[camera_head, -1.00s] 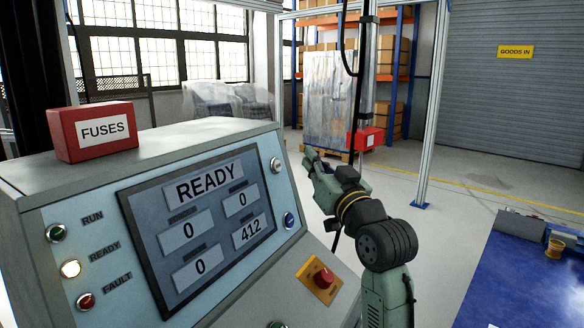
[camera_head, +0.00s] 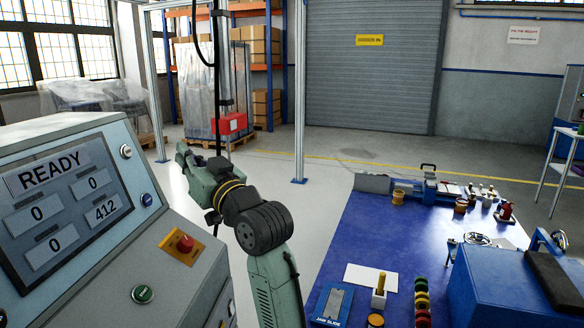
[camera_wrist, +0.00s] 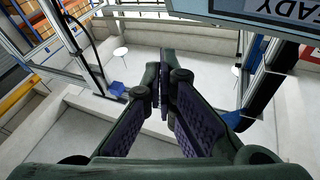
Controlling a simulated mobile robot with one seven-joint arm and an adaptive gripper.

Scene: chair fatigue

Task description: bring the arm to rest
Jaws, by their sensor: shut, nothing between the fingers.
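My arm, green with black joints and a yellow ring, rises at the centre of the head view. My gripper (camera_head: 184,150) is at its far end, in the air to the right of the control console (camera_head: 85,215). In the wrist view my gripper (camera_wrist: 160,85) points away, its fingertips together with nothing between them. Open floor lies beyond and below it. The console screen (camera_head: 62,200) reads READY and shows 412.
A blue workbench (camera_head: 345,225) with several tools and small parts stands at the right. A red emergency button (camera_head: 185,244) and a green button (camera_head: 143,294) are on the console. A wrapped pallet load (camera_head: 205,95) and a roller door (camera_head: 365,80) are behind.

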